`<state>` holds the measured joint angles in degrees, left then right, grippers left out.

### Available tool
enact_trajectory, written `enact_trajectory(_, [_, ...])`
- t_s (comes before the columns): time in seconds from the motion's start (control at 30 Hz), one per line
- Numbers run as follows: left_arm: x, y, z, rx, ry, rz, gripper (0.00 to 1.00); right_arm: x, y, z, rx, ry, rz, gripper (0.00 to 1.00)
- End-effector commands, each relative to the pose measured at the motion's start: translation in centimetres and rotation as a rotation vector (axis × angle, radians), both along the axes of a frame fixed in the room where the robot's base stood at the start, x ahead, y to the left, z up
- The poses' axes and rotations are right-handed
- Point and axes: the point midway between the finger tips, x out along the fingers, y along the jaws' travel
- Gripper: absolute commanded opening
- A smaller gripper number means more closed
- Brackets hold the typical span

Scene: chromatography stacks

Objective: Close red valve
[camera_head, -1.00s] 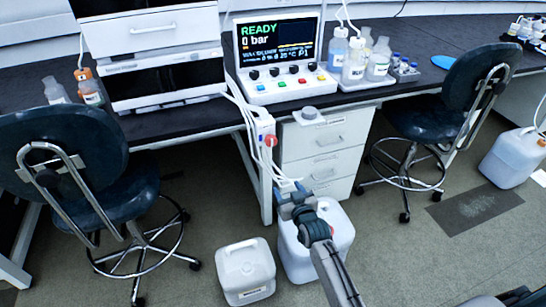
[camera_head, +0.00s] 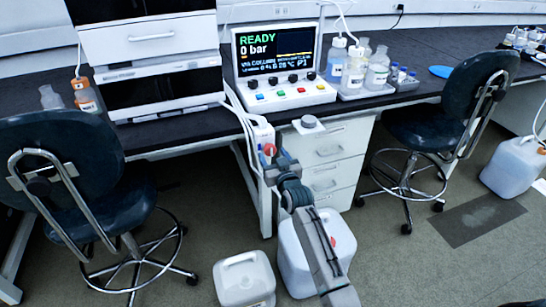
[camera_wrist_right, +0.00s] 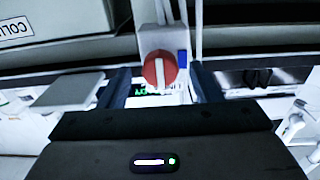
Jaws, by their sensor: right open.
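The red valve (camera_head: 269,150) is a round red knob on a white box (camera_head: 262,134) at the desk's front edge, partly covered by my right gripper in the head view. In the right wrist view the red valve (camera_wrist_right: 160,71) faces me, with a white bar across it standing near vertical and a blue mark to its right on the white mount. My right gripper (camera_wrist_right: 162,90) is open, its dark fingers left and right of the knob with gaps on both sides. In the head view my right gripper (camera_head: 275,160) is right at the valve. My left gripper is not in view.
White tubes (camera_head: 240,112) run down beside the valve box. A drawer cabinet (camera_head: 325,160) stands to the right under the desk. Two chairs (camera_head: 65,160) (camera_head: 450,105) flank the spot. White canisters (camera_head: 243,280) stand on the floor below. The display panel reads READY, 0 bar.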

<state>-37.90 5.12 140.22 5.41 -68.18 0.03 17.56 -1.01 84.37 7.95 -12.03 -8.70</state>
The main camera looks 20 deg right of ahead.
Motion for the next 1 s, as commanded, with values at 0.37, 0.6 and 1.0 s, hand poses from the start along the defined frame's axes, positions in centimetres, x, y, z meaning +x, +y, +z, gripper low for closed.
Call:
enact_trajectory(0.37, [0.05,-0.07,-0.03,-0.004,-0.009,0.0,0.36,0.76,0.04,-0.01,0.0,0.001,0.0,0.58])
enact_trajectory(0.6, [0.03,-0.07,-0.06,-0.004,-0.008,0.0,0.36,0.74,0.04,-0.01,0.0,0.001,0.0,0.15])
enact_trajectory(1.0, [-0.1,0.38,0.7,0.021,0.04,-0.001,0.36,0.74,0.05,0.19,0.062,0.004,0.0,0.14])
